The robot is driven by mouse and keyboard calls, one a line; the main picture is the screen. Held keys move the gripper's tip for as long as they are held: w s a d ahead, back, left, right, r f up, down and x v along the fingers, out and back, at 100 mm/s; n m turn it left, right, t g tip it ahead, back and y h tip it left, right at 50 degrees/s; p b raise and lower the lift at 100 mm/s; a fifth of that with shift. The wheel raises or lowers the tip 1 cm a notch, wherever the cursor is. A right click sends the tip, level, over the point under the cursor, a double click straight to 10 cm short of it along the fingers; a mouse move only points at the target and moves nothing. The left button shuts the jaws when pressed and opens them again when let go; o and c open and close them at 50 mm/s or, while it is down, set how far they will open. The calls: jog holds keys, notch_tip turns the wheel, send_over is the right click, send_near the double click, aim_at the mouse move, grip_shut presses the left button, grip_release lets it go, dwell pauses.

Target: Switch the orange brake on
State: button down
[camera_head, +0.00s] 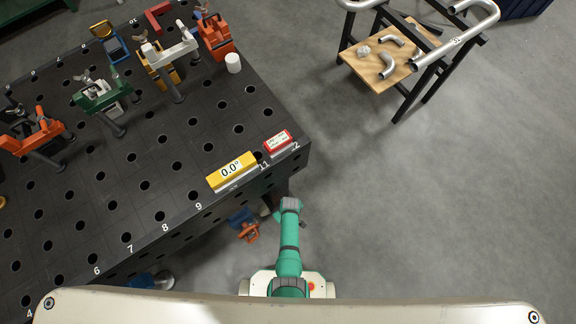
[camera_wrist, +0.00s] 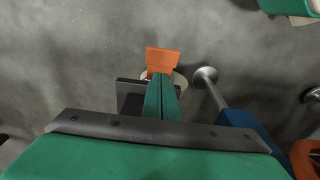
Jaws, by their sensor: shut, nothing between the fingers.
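A flat orange tab (camera_wrist: 162,58), which looks like the brake, is just beyond my fingertips in the wrist view. A pale round part shows behind it, partly hidden by my fingers. My gripper (camera_wrist: 161,78) has its green fingers together, with nothing between them. The tips overlap the tab's lower edge in the picture; I cannot tell whether they touch. I cannot tell whether the brake is on or off. In the head view my gripper is hidden below my wrist, beside the table's near right corner.
A metal foot (camera_wrist: 205,76) on a rod, a blue bracket (camera_wrist: 242,128) and an orange ring (camera_wrist: 306,158) are to the right in the wrist view. The dark perforated table (camera_head: 145,160) carries clamps and a yellow level (camera_head: 232,171). Open floor (camera_head: 400,220) lies right.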

jog(key=shift+w+f, duration=0.1)
jog(key=shift+f, duration=0.8)
jog(key=shift+s+d+f, duration=0.15)
jog(key=shift+s+f, duration=0.05)
jog(key=shift+f, duration=0.4)
jog(key=shift+s+d+f, duration=0.1)
jog(key=shift+s+f, duration=0.15)
jog(key=shift+f, duration=0.3)
jog(key=shift+s+d+f, duration=0.15)
jog(key=shift+s+f, duration=0.05)
jog(key=shift+f, duration=0.4)
jog(key=shift+a+f, duration=0.1)
jog(key=shift+f, duration=0.05)
